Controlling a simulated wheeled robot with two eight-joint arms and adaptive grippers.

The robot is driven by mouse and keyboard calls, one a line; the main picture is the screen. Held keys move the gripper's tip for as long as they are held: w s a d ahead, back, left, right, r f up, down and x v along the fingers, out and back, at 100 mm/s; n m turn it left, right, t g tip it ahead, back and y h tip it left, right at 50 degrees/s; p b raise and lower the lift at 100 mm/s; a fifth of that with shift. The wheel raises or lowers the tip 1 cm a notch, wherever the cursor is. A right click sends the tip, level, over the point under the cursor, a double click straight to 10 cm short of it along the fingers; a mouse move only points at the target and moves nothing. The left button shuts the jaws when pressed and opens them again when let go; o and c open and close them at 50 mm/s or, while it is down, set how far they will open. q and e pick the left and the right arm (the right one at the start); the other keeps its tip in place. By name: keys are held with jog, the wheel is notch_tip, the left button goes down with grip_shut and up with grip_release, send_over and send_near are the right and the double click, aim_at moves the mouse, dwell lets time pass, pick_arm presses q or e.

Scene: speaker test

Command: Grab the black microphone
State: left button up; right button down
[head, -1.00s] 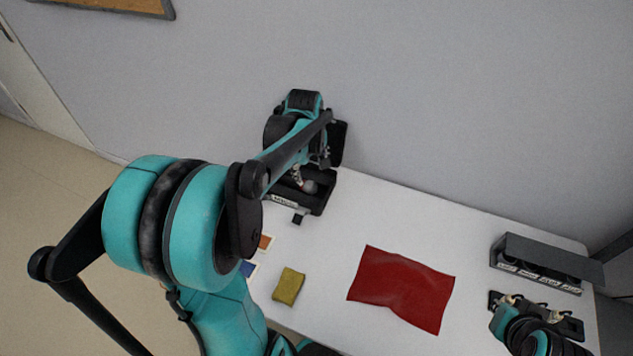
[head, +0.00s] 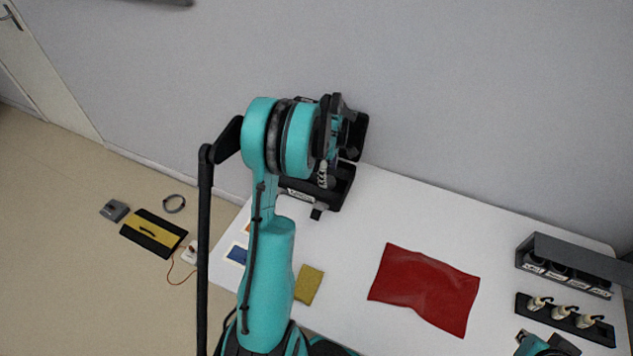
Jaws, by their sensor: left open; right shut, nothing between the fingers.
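An open black case (head: 337,194) stands at the back left of the white table against the wall, its lid raised. A pale upright piece with a grey rounded part (head: 323,174) shows in it; I cannot tell if this is the microphone. I cannot make out a black microphone for certain. My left gripper (head: 334,128) is open, at the raised lid and above the case, partly hidden by my own forearm. Its fingertips are not clear, and nothing is seen held.
A red cloth (head: 425,288) lies mid-table, with a yellow sponge-like block (head: 308,285) to its left. A dark labelled rack (head: 570,265) and a black strip with pale bulb-like pieces (head: 526,308) stand at right. Flat items (head: 153,232) lie on the floor.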

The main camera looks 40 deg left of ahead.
pick_arm(q)
notch_tip(320, 180, down, 2)
jog(key=shift+r, duration=0.1)
jog(key=c, duration=1.4)
jog(key=shift+c, duration=0.2)
jog(key=shift+r, duration=0.15)
